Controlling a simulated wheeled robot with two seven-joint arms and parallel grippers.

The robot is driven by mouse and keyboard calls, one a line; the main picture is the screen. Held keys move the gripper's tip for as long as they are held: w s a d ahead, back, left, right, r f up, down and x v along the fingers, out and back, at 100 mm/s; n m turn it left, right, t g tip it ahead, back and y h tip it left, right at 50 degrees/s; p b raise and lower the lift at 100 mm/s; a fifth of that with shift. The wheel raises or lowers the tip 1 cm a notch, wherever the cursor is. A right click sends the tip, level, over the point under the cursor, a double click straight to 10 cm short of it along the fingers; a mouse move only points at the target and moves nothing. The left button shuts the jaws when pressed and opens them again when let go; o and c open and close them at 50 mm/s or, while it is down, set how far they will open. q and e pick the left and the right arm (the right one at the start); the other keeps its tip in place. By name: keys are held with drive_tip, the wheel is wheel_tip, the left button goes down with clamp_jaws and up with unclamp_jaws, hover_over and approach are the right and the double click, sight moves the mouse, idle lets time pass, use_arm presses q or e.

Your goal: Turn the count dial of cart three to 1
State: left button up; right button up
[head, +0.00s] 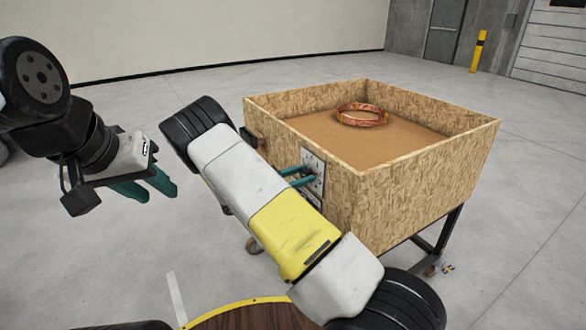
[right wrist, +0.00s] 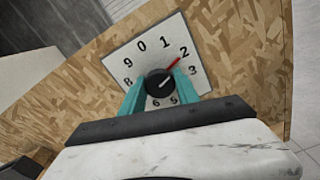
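A wooden cart (head: 420,195) stands right of centre in the head view, with a white dial plate (head: 318,162) on its side. In the right wrist view the plate (right wrist: 128,50) shows digits around a black knob (right wrist: 160,83). A red pointer (right wrist: 174,63) points at the 2. My right gripper (right wrist: 160,76) has one teal finger on each side of the knob, apparently touching it. In the head view my right gripper (head: 311,174) reaches the plate, partly hidden by my arm. My left gripper (head: 158,196) is open, empty and away from the cart. No cart number is readable.
A copper-coloured coil (head: 361,115) lies inside the cart's open box. The cart stands on castors (head: 432,270). A wooden round surface with a yellow edge (head: 240,301) is at the bottom. A yellow post (head: 479,52) stands far back. Grey floor around is mostly clear.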

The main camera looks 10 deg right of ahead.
clamp_jaws()
drive_tip(key=shift+n, duration=0.4)
drive_tip(key=n, duration=0.6)
idle(0.4)
drive_tip(key=o, duration=1.2)
unclamp_jaws()
drive_tip(key=shift+c, duration=0.2)
drive_tip(key=shift+a, duration=0.1)
